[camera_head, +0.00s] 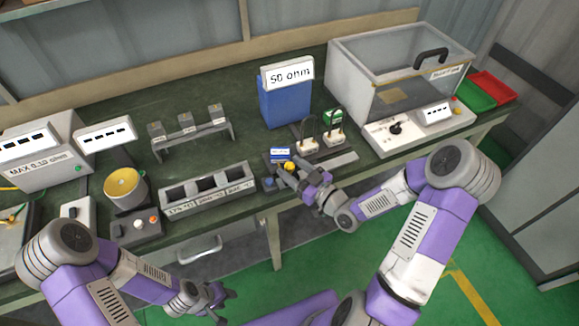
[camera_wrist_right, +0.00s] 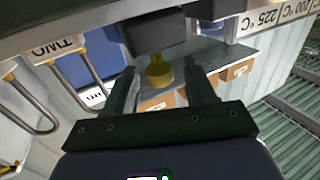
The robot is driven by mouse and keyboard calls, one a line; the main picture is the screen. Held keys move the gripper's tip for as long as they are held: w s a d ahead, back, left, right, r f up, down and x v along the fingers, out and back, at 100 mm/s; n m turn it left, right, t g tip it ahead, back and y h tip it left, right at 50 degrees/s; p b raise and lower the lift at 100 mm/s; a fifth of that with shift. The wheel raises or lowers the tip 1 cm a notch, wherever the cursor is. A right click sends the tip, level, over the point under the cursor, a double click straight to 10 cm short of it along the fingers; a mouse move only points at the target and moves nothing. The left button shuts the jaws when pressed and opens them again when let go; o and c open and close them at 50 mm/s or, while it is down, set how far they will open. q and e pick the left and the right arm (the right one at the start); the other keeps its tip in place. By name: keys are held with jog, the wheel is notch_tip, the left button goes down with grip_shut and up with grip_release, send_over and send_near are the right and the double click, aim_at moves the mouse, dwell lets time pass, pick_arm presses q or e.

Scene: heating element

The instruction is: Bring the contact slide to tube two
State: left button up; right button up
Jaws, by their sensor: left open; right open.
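The contact slide's yellow knob (camera_head: 290,166) sticks out near the table's front edge, below a small blue-and-white display (camera_head: 280,154). In the right wrist view the knob (camera_wrist_right: 159,72) hangs below a dark block (camera_wrist_right: 155,32). My right gripper (camera_head: 282,176) is open, its fingers on either side of the knob with gaps showing. A "TWO" label (camera_wrist_right: 68,45) sits above a bent metal tube (camera_wrist_right: 38,105) at the left of that view. In the head view two white tube holders (camera_head: 308,145) stand behind the slide's rail. My left gripper (camera_head: 215,300) is open and empty, low in front of the table.
A blue "50 ohm" box (camera_head: 285,103) stands behind the tubes. A three-slot block (camera_head: 208,190) with temperature labels lies left of my right gripper. A clear-lidded case (camera_head: 395,75) stands at the right. A grey strip (camera_head: 340,159) runs along the table's front.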

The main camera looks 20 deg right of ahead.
jog(key=shift+x, duration=0.75)
grip_shut()
